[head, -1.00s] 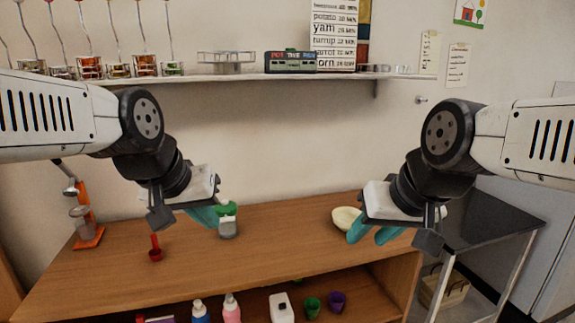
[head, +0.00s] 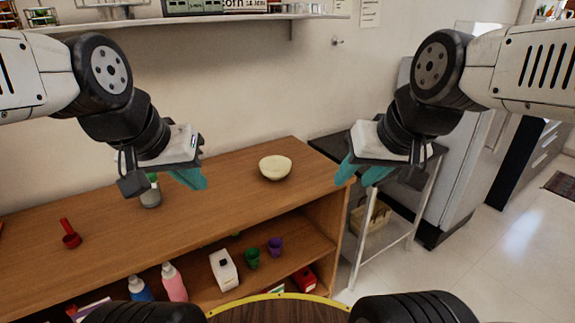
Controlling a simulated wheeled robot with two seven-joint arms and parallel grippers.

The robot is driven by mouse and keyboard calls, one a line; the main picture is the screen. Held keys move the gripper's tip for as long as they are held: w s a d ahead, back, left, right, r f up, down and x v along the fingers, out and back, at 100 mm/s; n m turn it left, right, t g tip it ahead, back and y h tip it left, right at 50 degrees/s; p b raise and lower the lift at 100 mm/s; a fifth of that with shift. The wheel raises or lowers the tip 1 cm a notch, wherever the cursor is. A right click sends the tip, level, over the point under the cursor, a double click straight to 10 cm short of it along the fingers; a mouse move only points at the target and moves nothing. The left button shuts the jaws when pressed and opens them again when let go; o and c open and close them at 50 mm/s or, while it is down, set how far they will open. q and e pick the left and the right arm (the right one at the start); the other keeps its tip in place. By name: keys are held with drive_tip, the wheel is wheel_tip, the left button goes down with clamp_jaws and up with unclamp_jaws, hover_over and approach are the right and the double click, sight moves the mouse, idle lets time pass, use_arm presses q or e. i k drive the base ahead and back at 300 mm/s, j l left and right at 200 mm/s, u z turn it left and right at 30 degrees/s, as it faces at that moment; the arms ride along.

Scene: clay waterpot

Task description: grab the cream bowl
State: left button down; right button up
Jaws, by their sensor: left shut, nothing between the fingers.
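The cream bowl (head: 275,167) sits upright on the wooden counter (head: 235,205), near its right end. My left gripper (head: 190,179) is shut and empty, above the counter to the left of the bowl. My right gripper (head: 358,177) is open and empty, to the right of the bowl, in front of the dark side table. Neither gripper touches the bowl, and the whole bowl is in clear view.
A green-topped container (head: 150,195) stands behind the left gripper. A red scoop-like item (head: 70,236) lies at left. The shelf below holds bottles, a white box (head: 223,270), and green and purple cups. A dark-topped side table (head: 335,147) adjoins the counter's right end.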

sight(276, 168)
drive_tip(key=i+l, duration=0.45)
drive_tip(key=i+l+u, duration=0.1)
drive_tip(key=i+l, duration=0.4)
drive_tip(key=l+u, duration=0.1)
drive_tip(key=u, duration=0.4)
drive_tip(key=l+u, duration=0.15)
drive_tip(key=u, duration=0.3)
drive_tip(key=l+u, duration=0.15)
drive_tip(key=u, duration=0.35)
drive_tip(key=i, duration=0.05)
